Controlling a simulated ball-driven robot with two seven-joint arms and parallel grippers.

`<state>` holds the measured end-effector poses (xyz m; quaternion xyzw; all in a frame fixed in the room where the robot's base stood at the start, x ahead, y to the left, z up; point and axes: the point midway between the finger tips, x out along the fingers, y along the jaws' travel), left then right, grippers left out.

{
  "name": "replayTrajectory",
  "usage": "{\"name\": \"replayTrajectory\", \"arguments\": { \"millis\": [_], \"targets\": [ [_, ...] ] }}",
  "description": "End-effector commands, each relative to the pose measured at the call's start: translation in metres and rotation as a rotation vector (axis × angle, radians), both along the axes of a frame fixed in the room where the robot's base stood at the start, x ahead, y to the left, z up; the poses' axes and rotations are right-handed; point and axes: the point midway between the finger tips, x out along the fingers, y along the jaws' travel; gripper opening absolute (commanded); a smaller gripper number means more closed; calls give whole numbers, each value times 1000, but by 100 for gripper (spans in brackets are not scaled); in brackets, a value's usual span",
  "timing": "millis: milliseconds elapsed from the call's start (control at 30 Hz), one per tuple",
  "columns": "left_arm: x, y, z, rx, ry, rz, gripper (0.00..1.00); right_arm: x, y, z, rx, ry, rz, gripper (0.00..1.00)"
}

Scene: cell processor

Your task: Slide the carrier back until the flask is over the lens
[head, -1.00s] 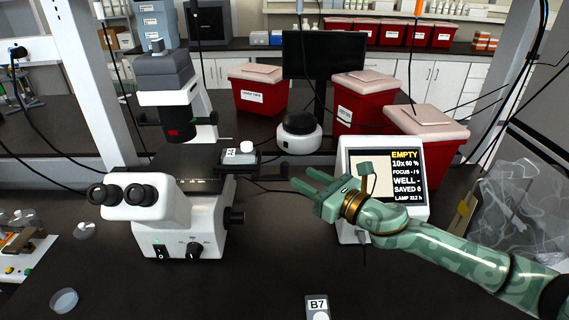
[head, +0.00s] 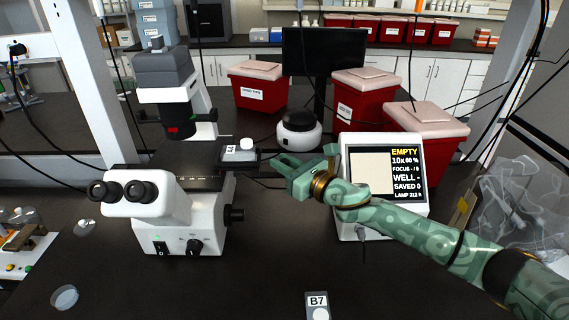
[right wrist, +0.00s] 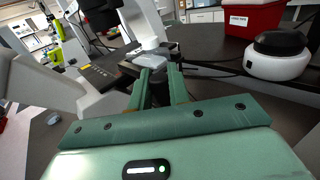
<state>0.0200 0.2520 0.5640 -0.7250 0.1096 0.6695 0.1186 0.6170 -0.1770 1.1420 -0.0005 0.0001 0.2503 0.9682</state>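The flask (head: 236,156), pale with a white cap (head: 247,144), lies on the dark carrier (head: 254,161) at the right side of the microscope stage (head: 188,171). It sits to the right of the microscope's upright lamp column (head: 180,126). The lens below the stage is hidden. My right gripper (head: 275,162) is just right of the carrier, pointing left toward it. Contact cannot be told. My left gripper is out of view.
A screen (head: 382,180) reading EMPTY stands behind my right forearm. A white device with a black top (head: 299,131) stands behind the gripper. Red bins (head: 425,135) line the back right.

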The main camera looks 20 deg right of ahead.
Motion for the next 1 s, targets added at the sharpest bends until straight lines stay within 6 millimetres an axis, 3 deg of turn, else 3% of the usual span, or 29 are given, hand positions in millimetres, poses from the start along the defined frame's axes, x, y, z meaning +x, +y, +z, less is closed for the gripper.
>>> {"name": "replayTrajectory", "arguments": {
  "millis": [167, 400, 600, 733, 1000],
  "targets": [
    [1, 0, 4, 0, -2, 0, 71, 4, 15, 1, 4, 1, 2, 0],
    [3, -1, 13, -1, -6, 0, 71, 23, 81, 1, 6, 2, 3, 0],
    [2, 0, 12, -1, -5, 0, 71, 36, 125, 0, 4, 1, 2, 0],
    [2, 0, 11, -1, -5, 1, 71, 39, 136, -1, 1, 2, 1, 0],
    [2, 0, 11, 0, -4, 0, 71, 39, 137, -1, 0, 1, 0, 0]
  ]
}}
